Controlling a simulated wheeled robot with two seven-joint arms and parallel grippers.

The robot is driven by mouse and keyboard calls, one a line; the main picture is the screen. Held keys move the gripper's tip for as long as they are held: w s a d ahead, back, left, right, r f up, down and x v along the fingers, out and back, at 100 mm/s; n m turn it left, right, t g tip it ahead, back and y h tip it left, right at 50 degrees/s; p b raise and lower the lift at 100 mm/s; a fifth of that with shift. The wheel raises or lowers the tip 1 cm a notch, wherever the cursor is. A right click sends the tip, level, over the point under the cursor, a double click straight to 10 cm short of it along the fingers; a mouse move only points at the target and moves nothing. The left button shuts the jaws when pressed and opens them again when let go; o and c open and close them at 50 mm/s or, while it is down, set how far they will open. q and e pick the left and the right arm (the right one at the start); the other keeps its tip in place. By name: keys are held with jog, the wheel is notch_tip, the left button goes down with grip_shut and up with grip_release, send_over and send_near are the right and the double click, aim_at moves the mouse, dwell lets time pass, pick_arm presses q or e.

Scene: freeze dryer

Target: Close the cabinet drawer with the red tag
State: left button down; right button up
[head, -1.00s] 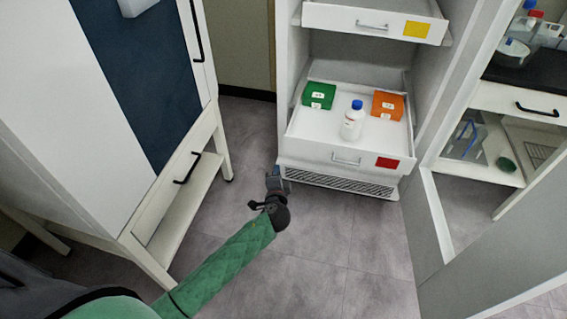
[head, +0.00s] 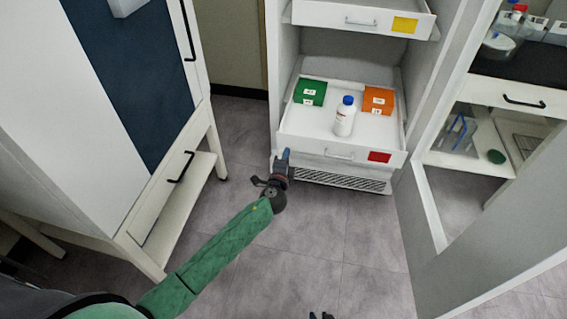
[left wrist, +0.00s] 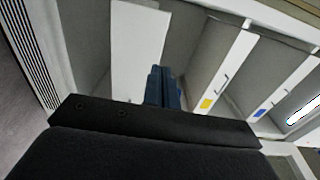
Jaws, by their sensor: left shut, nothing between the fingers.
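The drawer with the red tag (head: 379,157) is the low white drawer (head: 303,145) of the cabinet, and it stands pulled out. It holds a green box (head: 310,92), a white bottle with a blue cap (head: 344,118) and an orange box (head: 378,100). My left gripper (head: 285,155) is shut and empty at the left end of this drawer's front; I cannot tell whether it touches. Its blue fingers (left wrist: 162,85) show together in the left wrist view, pointing at the cabinet. Only a dark tip of my right gripper (head: 322,316) shows at the bottom edge.
A drawer with a yellow tag (head: 403,25) is above, also partly out. The open cabinet door (head: 490,205) stands to the right. A white cabinet with a dark panel (head: 135,75) stands left. The grey floor (head: 310,235) in front is clear.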

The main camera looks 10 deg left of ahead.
aim_at(291, 135)
pick_arm(q)
jog(key=shift+w, duration=3.55)
jog(key=shift+w, duration=0.1)
